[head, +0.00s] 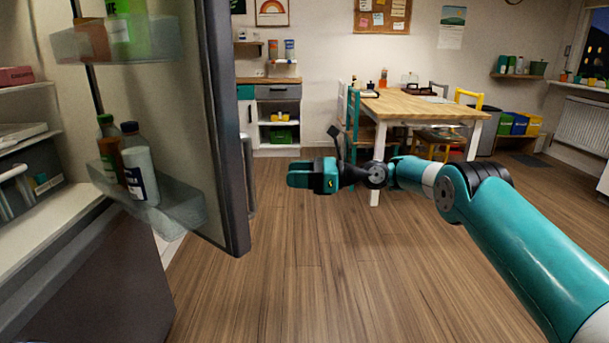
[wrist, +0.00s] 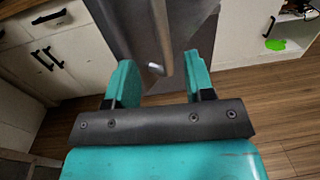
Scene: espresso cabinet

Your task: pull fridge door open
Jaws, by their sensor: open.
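The fridge door (head: 217,130) stands swung open at the left of the head view, its inner side with shelves facing me. Its grey handle (head: 249,175) shows as a strip just past the door's free edge. My gripper (head: 293,175) is to the right of that edge, apart from it in the picture, with its fingers pointing left. In the wrist view my gripper (wrist: 158,72) is open. The lower end of the handle (wrist: 164,35) appears between the two teal fingers in that picture; I see no finger pressed on it.
Bottles (head: 138,160) stand in the lower door shelf. The fridge inside (head: 35,150) is exposed at left. A wooden table (head: 425,107) with chairs is behind my arm. White cabinets (wrist: 50,45) show in the wrist view. The wooden floor (head: 300,270) in front is clear.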

